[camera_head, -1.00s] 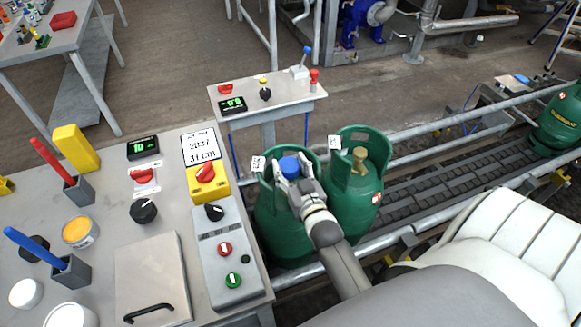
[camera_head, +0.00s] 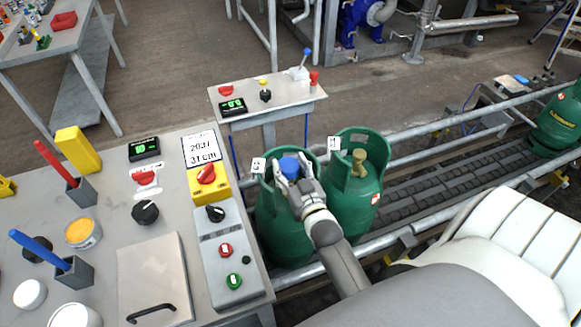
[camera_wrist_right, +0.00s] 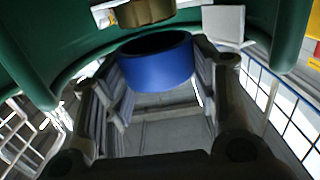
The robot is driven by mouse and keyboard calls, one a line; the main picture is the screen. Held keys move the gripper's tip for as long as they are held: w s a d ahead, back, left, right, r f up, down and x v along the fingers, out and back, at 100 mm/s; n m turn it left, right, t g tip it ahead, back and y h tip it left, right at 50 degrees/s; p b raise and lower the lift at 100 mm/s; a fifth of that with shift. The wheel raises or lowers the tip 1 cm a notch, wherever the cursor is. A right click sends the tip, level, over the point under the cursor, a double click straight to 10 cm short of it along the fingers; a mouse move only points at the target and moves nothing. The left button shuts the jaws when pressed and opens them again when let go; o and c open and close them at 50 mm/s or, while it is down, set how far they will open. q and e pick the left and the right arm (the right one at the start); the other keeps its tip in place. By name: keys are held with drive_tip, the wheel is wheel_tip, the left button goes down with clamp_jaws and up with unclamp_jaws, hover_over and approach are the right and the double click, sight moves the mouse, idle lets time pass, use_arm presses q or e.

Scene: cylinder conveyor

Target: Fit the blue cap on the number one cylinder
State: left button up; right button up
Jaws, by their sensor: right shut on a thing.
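My right gripper (camera_head: 293,178) is shut on the blue cap (camera_head: 289,165), over the left green cylinder (camera_head: 277,225), inside its collar. In the right wrist view the blue cap (camera_wrist_right: 157,68) sits between the fingers, with its dark open end facing the brass valve (camera_wrist_right: 145,12). A narrow gap shows between cap and valve in that view. The right green cylinder (camera_head: 358,195) stands beside it with its brass valve (camera_head: 358,158) bare. White tags (camera_head: 258,164) hang on both collars; I cannot read their numbers surely. My left gripper is not in view.
A conveyor (camera_head: 440,182) with metal rails carries the cylinders, with another green cylinder (camera_head: 560,118) at the far right. A control desk (camera_head: 110,215) stands close on the left. A small control stand (camera_head: 290,93) is behind the cylinders.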

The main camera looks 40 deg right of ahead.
drive_tip(key=shift+s+p, duration=0.1)
drive_tip(key=shift+p, duration=0.45)
idle(1.0)
drive_tip(key=shift+f+b, duration=0.35)
drive_tip(key=shift+f, duration=0.2)
drive_tip(key=shift+a+r, duration=0.1)
drive_tip(key=shift+r, duration=0.05)
drive_tip(key=shift+r+p, duration=0.4)
drive_tip(key=shift+p, duration=0.25)
drive_tip(key=s+a+r+n+y, duration=0.2)
drive_tip(key=s+a+r+y, duration=0.2)
drive_tip(key=s+a+r, duration=0.9)
wheel_tip(320, 180, up, 2)
drive_tip(key=shift+s+r+n, duration=0.15)
drive_tip(key=shift+r+n, duration=0.1)
drive_tip(key=shift+n, duration=0.05)
drive_tip(key=shift+f, duration=0.1)
